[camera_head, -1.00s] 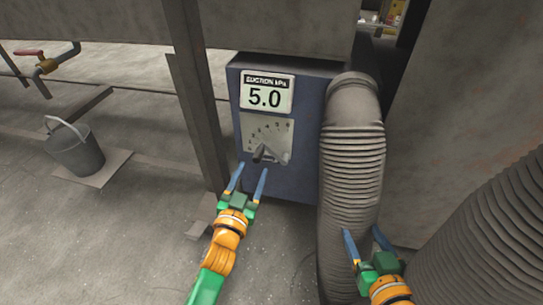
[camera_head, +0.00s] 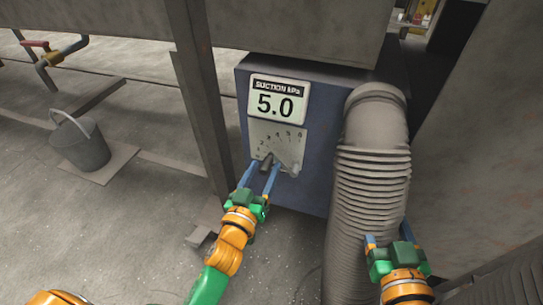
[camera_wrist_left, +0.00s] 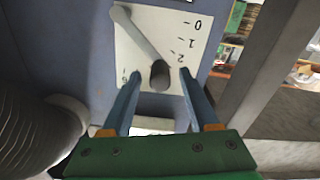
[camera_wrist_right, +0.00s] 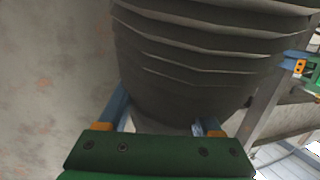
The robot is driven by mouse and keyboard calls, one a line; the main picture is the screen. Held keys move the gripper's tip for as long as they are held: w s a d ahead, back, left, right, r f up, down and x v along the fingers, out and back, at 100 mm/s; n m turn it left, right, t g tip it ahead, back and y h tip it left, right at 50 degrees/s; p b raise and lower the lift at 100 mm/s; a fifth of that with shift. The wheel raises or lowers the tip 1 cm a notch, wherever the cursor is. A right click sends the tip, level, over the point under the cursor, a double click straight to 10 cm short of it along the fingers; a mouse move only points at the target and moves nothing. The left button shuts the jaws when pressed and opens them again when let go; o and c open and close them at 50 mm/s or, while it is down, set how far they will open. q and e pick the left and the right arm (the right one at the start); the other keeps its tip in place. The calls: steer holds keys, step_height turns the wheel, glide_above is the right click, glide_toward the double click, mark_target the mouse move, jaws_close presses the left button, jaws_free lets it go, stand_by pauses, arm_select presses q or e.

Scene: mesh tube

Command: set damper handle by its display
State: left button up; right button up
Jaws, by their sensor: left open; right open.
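The blue damper box (camera_head: 318,140) carries a white display (camera_head: 277,98) reading "SUCTION kPa 5.0". Below it is a pale dial plate (camera_head: 290,138) with a numbered scale. The damper handle (camera_head: 266,160) is a dark lever at the lower left of the plate. In the left wrist view the handle shows as a grey bar ending in a round knob (camera_wrist_left: 160,75). My left gripper (camera_head: 264,165) is open, its fingertips on either side of the knob. I cannot tell whether either finger touches it.
The ribbed grey hose (camera_head: 372,175) runs down the box's right side and fills much of the right wrist view (camera_wrist_right: 205,60). A steel post (camera_head: 203,120) stands left of the box. A bucket (camera_head: 80,145) stands at the left on a flat plate. Open floor lies between.

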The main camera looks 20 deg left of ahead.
mark_target(268, 161)
arm_select(q)
steer(key=w, duration=0.3)
steer(key=shift+w+f+b, duration=0.1)
steer(key=shift+w+b, duration=0.25)
steer(key=shift+w, duration=0.05)
arm_select(e)
step_height(268, 161, up, 6)
steer(key=t+y, duration=0.1)
steer(key=t, duration=0.2)
steer(key=shift+s+a+r+t, duration=0.2)
steer(key=shift+a+t, duration=0.1)
steer(key=shift+a, duration=0.15)
arm_select(q)
jaws_close()
steer(key=shift+f, duration=0.1)
